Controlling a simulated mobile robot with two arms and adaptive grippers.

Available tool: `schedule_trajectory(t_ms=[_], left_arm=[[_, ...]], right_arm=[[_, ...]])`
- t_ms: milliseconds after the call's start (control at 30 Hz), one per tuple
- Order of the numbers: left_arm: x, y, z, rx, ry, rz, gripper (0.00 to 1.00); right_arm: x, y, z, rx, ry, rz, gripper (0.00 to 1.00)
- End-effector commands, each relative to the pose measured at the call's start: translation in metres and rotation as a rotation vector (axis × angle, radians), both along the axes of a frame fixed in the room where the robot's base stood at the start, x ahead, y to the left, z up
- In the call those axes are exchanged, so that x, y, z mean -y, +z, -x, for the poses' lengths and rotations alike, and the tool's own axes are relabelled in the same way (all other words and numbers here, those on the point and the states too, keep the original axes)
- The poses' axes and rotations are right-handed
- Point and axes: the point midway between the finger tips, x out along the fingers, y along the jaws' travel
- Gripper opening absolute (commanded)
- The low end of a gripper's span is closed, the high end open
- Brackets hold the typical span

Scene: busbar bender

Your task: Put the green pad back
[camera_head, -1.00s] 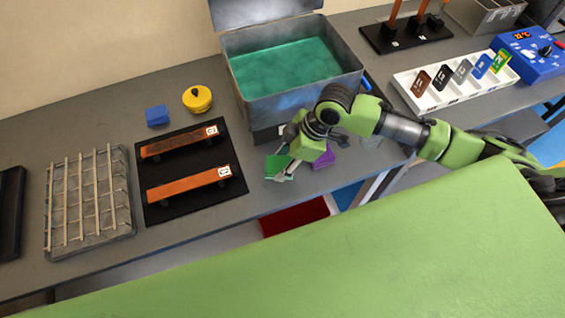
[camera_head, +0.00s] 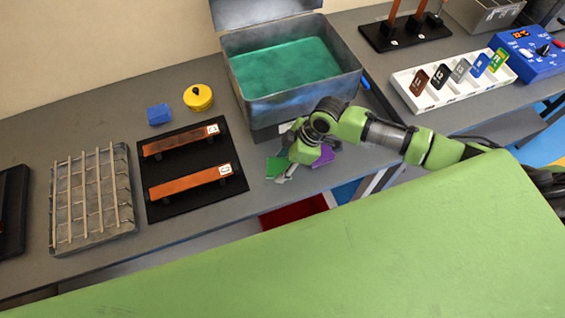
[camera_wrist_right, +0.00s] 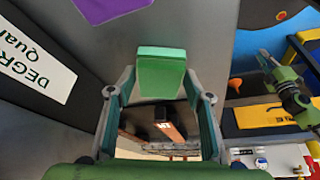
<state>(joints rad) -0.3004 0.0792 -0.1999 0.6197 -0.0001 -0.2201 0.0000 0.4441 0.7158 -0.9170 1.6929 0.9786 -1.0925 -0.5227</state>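The green pad (camera_head: 276,167) is at the front of the bench, below the tank. In the right wrist view the pad (camera_wrist_right: 160,74) sits between the two fingertips, which appear to touch its sides. My right gripper (camera_head: 285,174) appears shut on it, low over the bench. The fingers hide part of the pad in the head view, and I cannot tell whether it touches the bench. A small green arm with a dark end, apparently my left gripper (camera_wrist_right: 268,60), shows in the right wrist view. Its fingers are too small to read.
A purple pad (camera_head: 322,155) lies right beside the gripper. The metal tank (camera_head: 310,102) with green liquid stands behind. A black mat (camera_head: 195,194) with two copper bars, a blue block (camera_head: 158,115) and a yellow pot (camera_head: 198,98) are left. A white rack (camera_head: 455,91) stands right.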

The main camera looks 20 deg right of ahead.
Motion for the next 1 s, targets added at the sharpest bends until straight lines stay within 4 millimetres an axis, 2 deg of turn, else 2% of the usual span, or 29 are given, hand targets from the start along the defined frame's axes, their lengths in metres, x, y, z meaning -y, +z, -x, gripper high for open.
schedule_trajectory(t_ms=[333,467,567,800,1000], left_arm=[[0.000,0.001,-0.001,0.001,0.000,0.000,0.15],[0.000,0.000,-0.001,0.001,0.000,0.000,0.15],[0.000,-0.002,-0.001,0.001,0.000,-0.001,0.15],[-0.001,-0.010,-0.001,0.001,-0.001,-0.001,0.15],[-0.001,-0.014,-0.001,0.001,-0.001,-0.001,0.15]], right_arm=[[0.000,0.001,0.000,0.000,0.000,0.000,0.58],[0.002,0.008,0.000,0.001,0.000,0.000,0.58],[0.008,0.021,0.002,0.002,0.000,0.001,0.58],[0.027,0.069,0.009,0.004,-0.001,0.001,0.58],[0.039,0.100,0.014,0.002,-0.001,0.001,0.58]])
